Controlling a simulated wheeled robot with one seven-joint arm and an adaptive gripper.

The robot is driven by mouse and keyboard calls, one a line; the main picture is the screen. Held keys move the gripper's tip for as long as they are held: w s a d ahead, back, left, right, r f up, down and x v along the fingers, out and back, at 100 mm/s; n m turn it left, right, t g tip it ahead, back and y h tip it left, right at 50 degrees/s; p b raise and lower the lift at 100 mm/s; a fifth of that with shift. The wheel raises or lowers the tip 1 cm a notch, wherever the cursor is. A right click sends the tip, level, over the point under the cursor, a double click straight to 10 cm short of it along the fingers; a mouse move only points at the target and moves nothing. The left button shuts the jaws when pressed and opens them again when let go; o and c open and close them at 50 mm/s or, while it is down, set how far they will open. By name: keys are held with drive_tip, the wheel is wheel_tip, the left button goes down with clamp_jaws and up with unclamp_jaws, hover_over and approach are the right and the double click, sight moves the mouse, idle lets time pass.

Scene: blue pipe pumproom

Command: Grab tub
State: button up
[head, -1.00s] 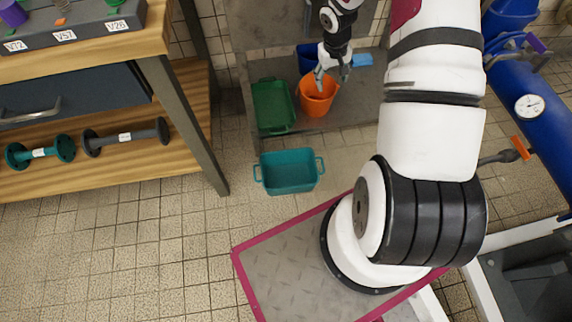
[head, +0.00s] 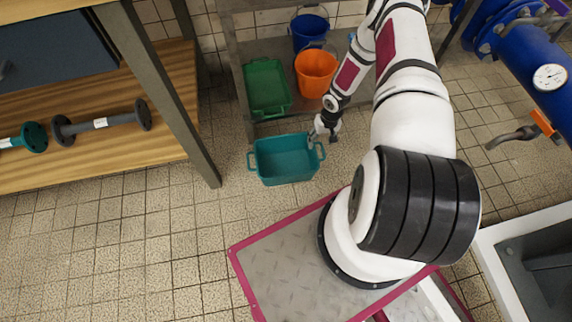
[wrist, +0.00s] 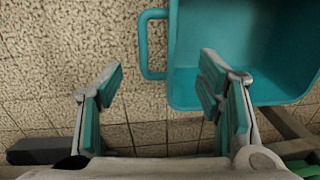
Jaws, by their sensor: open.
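The tub, a teal rectangular open bin (head: 285,178) with a loop handle at each end, stands on the tiled floor. My gripper (head: 316,137) is at the tub's right end in the head view, close to that handle. In the wrist view the tub (wrist: 183,60) fills the upper right, with one loop handle (wrist: 145,44) toward the top middle. There my gripper (wrist: 161,72) is open and empty. Its right finger overlaps the tub's near corner; the left finger is over the floor. I cannot tell whether a finger touches the tub.
A green bin (head: 268,88), an orange bucket (head: 316,68) and a blue bucket (head: 309,32) sit on a low shelf behind the tub. A wooden workbench (head: 100,165) with pipe pieces stands left. A blue pipe (head: 525,55) runs at right. Floor left of the tub is clear.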

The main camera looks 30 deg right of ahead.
wheel_tip(320, 180, down, 8)
drive_tip(key=b, duration=0.3)
drive_tip(key=shift+r+b, duration=0.25)
drive_tip(key=shift+b, duration=0.1)
drive_tip(key=shift+a, duration=0.1)
drive_tip(key=shift+w, duration=0.1)
clamp_jaws()
